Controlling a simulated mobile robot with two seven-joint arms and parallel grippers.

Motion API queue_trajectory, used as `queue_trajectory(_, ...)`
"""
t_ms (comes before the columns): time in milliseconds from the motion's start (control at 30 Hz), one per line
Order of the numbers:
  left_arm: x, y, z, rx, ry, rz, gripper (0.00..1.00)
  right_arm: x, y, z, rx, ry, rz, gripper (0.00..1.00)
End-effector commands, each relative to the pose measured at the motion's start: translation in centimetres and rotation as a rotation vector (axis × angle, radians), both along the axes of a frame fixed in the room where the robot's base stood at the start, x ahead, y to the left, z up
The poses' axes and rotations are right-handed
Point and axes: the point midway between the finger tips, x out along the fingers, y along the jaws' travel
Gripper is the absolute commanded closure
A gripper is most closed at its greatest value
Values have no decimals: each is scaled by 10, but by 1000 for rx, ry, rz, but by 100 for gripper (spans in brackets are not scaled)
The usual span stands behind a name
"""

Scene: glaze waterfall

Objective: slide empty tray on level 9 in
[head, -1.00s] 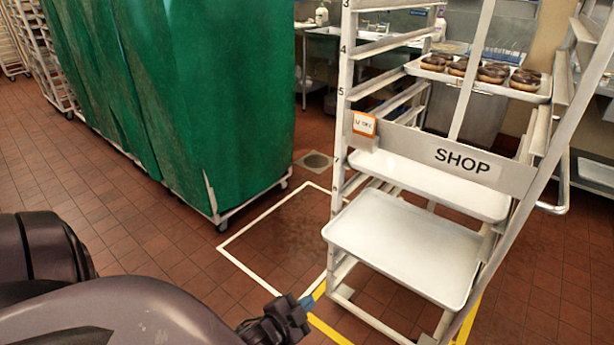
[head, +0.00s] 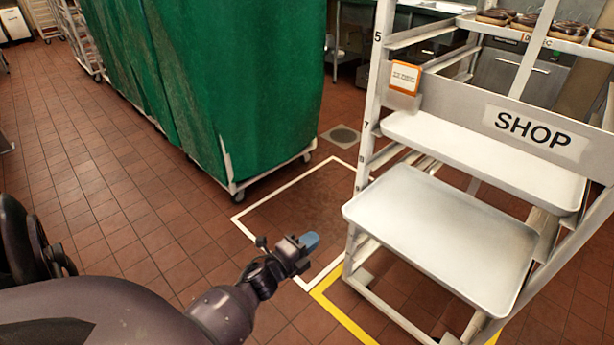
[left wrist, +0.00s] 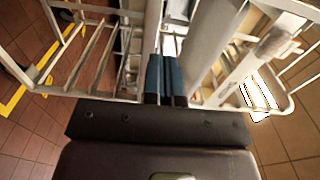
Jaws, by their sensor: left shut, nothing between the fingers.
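The empty tray (head: 445,235) is a flat, pale metal sheet low in the rack marked SHOP. It sticks out of the rack's front toward me, below another empty tray (head: 490,160). Its level number cannot be read. My left gripper (head: 311,241) has blue fingertips and is shut and empty. It is to the left of the tray's front left corner, apart from it. In the left wrist view the shut fingers (left wrist: 166,76) point toward pale rack parts; I cannot tell which of these is the tray. My right gripper is not in view.
The white rack post (head: 368,130) stands just right of my left gripper. A tray of chocolate-topped donuts (head: 565,32) sits higher in the rack. A green covered rack (head: 240,90) stands at the back left. The tiled floor between is clear, with white and yellow lines.

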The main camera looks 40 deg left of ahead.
Motion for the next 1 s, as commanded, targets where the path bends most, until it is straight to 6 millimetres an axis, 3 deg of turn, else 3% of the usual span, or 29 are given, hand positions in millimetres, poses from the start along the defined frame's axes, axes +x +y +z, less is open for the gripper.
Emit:
queue_trajectory(500,82,-3,-3,-1,5,1,100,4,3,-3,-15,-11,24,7)
queue_trajectory(733,100,-3,-2,-1,4,1,100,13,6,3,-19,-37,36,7)
queue_trajectory(1000,103,-3,-1,-2,2,1,100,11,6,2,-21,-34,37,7)
